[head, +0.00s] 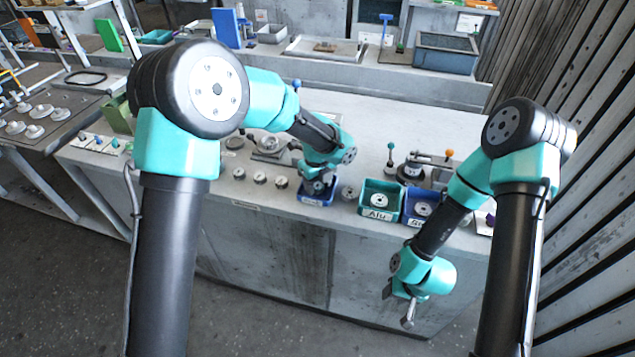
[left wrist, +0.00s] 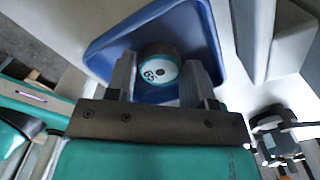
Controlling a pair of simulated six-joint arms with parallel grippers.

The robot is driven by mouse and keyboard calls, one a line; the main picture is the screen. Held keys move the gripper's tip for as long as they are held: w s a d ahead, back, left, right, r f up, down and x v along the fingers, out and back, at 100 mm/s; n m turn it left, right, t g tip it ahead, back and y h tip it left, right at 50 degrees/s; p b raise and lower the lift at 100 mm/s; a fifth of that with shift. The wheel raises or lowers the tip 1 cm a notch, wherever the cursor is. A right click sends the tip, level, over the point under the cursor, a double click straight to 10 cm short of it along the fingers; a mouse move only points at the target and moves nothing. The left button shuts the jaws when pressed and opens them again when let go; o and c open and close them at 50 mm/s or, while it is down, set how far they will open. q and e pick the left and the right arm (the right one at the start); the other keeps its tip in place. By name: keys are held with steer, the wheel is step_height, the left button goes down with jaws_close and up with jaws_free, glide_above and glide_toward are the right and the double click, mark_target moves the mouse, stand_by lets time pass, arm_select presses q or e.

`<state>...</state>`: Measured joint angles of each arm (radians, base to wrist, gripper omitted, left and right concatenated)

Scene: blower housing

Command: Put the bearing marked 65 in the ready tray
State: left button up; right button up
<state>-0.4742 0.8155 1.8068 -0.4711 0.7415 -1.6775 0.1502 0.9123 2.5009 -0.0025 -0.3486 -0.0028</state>
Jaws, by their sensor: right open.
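The bearing is over or in a blue tray (left wrist: 210,30). In the head view my left gripper (head: 318,184) points down at a blue tray (head: 316,201) at the bench's front edge and hides the bearing. My right gripper (head: 408,315) hangs open and empty before the bench.
Several round parts (head: 260,178) stand left of the blue tray, and another (head: 349,192) to its right. A green bin labelled Alu (head: 377,214) and another blue bin (head: 415,220) hold discs. A lever fixture (head: 412,168) stands behind them.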

mark_target(317, 185)
arm_select(q)
steer(key=shift+o, duration=1.4)
step_height(317, 185, up, 12)
steer(key=shift+r, duration=0.15)
steer(key=shift+a, duration=0.1)
